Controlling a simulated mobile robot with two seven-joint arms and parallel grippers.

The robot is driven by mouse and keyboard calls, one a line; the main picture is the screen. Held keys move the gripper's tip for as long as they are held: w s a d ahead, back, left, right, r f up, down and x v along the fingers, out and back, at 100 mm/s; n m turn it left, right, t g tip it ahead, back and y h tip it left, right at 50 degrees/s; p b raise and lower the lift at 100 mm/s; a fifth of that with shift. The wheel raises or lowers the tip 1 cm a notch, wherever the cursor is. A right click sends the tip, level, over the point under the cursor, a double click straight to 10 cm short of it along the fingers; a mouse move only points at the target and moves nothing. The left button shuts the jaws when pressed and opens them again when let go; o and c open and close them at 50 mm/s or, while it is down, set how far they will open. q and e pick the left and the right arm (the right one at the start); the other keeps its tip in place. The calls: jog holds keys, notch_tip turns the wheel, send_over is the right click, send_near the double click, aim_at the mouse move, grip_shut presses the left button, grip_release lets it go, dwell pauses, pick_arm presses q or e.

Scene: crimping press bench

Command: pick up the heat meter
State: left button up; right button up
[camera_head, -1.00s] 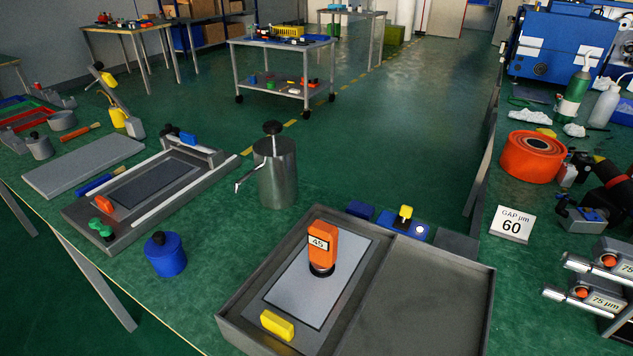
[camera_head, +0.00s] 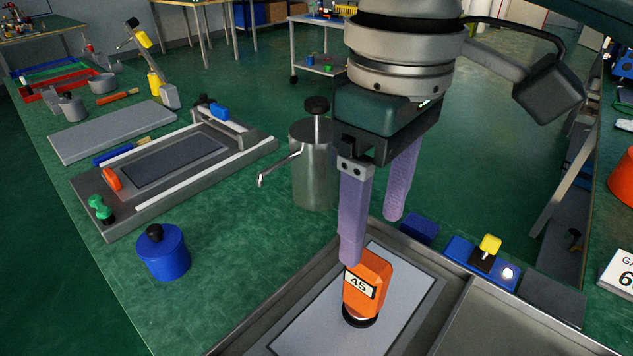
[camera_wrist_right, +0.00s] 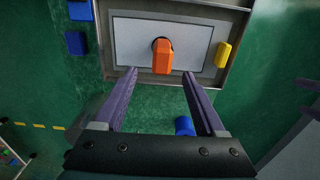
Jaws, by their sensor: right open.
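The heat meter, which I take to be the orange block with a "45" label (camera_head: 368,278), stands upright on a light grey plate (camera_head: 300,325) in the grey tray. It has a dark round base. My right gripper (camera_head: 372,240) is open, its two purple fingers pointing down, with the near fingertip close above the meter's top. I cannot tell whether they touch. In the right wrist view the meter (camera_wrist_right: 162,56) lies just beyond the open fingertips (camera_wrist_right: 159,73), with nothing between the fingers.
A yellow block (camera_wrist_right: 223,54) lies near the plate's end. A blue box with a yellow knob (camera_head: 482,262) sits at the tray's far edge. A steel pump can (camera_head: 314,170) and a blue pot (camera_head: 162,255) stand left of the tray. The tray's right compartment (camera_head: 500,325) looks empty.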

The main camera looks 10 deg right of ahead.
aim_at(366, 280)
jog(key=f, duration=0.3)
jog(key=shift+s+f, duration=0.2)
jog(key=shift+f, duration=0.2)
notch_tip(366, 280, down, 5)
jog(key=shift+f+b, duration=0.15)
jog(key=shift+b, duration=0.6)
grip_shut()
